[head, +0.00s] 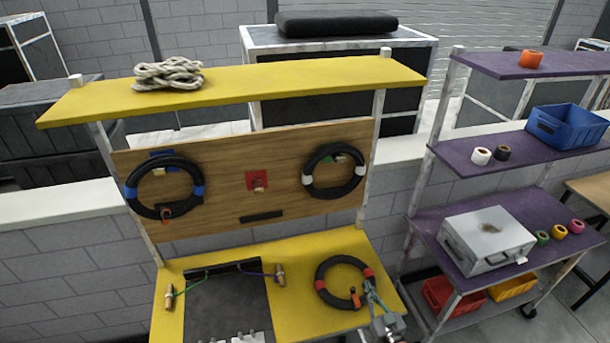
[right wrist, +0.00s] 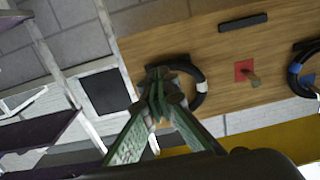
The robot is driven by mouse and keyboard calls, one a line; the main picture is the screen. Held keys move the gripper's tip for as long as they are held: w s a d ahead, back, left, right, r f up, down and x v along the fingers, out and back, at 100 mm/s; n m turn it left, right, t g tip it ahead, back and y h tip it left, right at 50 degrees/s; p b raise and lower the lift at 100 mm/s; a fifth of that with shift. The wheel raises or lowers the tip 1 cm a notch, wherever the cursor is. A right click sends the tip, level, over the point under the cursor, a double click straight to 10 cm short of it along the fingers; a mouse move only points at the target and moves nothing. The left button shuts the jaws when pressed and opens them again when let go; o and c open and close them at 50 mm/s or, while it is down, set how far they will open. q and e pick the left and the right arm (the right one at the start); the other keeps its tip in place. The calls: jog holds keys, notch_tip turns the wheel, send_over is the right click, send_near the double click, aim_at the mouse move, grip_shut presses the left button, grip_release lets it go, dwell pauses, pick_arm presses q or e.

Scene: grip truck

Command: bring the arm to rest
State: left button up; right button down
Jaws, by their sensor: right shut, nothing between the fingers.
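My right gripper (head: 371,289) is at the lower middle-right of the head view, in front of the yellow bench shelf (head: 318,252). Its fingertips are beside the right edge of a black cable coil with red bands (head: 323,276); I cannot tell how high above the shelf they are. In the right wrist view my right gripper (right wrist: 160,82) has its fingers together with nothing between them. Behind them hangs a black coil with white bands (right wrist: 199,86), partly hidden. My left gripper is not in view.
The wooden board (head: 222,205) carries a blue-banded coil (head: 130,193) and the white-banded coil. A rope (head: 168,73) lies on the yellow top shelf (head: 300,74). At right, a purple rack (head: 440,222) holds a silver case (head: 487,241), tape rolls and a blue bin (head: 566,127).

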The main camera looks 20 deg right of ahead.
jog(key=s+a+f+g, duration=0.1)
jog(key=s+f+g, duration=0.3)
jog(key=s, duration=0.5)
jog(key=s+a+f+g, duration=0.1)
jog(key=s+g, duration=0.4)
jog(key=s, duration=0.3)
jog(key=s+a+f+g, duration=0.25)
jog(key=s+g, duration=0.25)
jog(key=s, duration=0.4)
notch_tip(320, 180, down, 38)
jog(key=s+n+g+b, duration=0.1)
jog(key=b, duration=0.7)
jog(key=s+f+b, duration=0.3)
jog(key=s+f, duration=0.7)
jog(key=f, duration=0.2)
jog(key=s+f+g+b, duration=0.1)
jog(key=s+f+b, duration=0.3)
jog(key=s+f, duration=0.6)
notch_tip(320, 180, down, 3)
jog(key=shift+a+f+n+g, duration=0.1)
jog(key=shift+a+n+g, duration=0.1)
jog(key=shift+n+g, duration=0.15)
